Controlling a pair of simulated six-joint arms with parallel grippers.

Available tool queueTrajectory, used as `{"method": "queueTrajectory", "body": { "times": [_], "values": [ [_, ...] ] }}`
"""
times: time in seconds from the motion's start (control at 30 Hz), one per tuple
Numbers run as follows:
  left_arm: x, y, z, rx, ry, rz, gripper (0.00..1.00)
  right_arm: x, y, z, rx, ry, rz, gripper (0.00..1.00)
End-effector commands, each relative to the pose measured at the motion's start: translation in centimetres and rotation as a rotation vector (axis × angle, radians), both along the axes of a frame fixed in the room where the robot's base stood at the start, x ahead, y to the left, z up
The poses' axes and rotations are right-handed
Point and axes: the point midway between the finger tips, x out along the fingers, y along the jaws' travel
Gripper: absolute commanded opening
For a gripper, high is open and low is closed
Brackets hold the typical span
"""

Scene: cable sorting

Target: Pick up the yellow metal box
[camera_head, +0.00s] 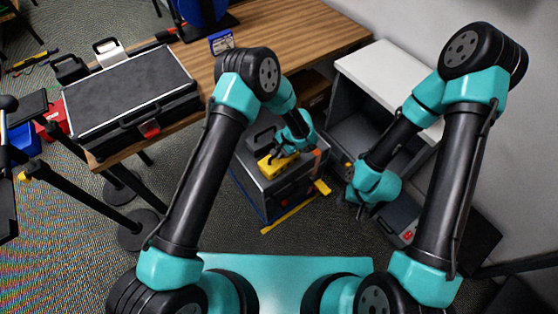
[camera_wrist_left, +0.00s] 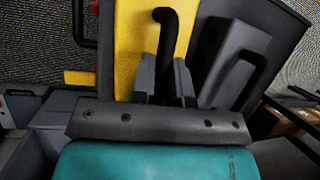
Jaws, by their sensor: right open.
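The yellow metal box (camera_head: 276,164) is partly hidden under my left gripper (camera_head: 290,150) in the head view. It lies over the grey case with a black handle (camera_head: 262,138). In the left wrist view the yellow box (camera_wrist_left: 133,45) has a black bar handle (camera_wrist_left: 167,40) running between the two grey fingers of my left gripper (camera_wrist_left: 167,85). The fingers sit close against both sides of the handle, and the gripper looks shut on it. My right gripper (camera_head: 365,206) is open and hangs to the right, apart from the box.
A wooden table (camera_head: 300,35) with a large black case (camera_head: 130,95) stands at the left and back. A grey cabinet with a white top (camera_head: 385,75) stands at the right. A yellow strip (camera_head: 295,215) runs along the front of the grey case.

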Motion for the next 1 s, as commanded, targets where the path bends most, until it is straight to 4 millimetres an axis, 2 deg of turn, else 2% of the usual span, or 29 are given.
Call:
{"method": "queueTrajectory", "body": {
  "times": [0.03, 0.13, 1.0],
  "values": [
    [0.0, 0.0, 0.0, 0.0, 0.0, 0.0, 0.09, 0.0, 0.0, 0.0, 0.0, 0.0, 0.0, 0.43],
    [0.0, 0.0, 0.0, 0.0, 0.0, 0.0, 0.0, 0.0, 0.0, 0.0, 0.0, 0.0, 0.0, 0.43],
    [0.01, 0.01, 0.0, 0.0, 0.0, 0.0, 0.0, 0.0, 0.0, 0.0, 0.0, 0.0, 0.0, 0.43]
  ]
}}
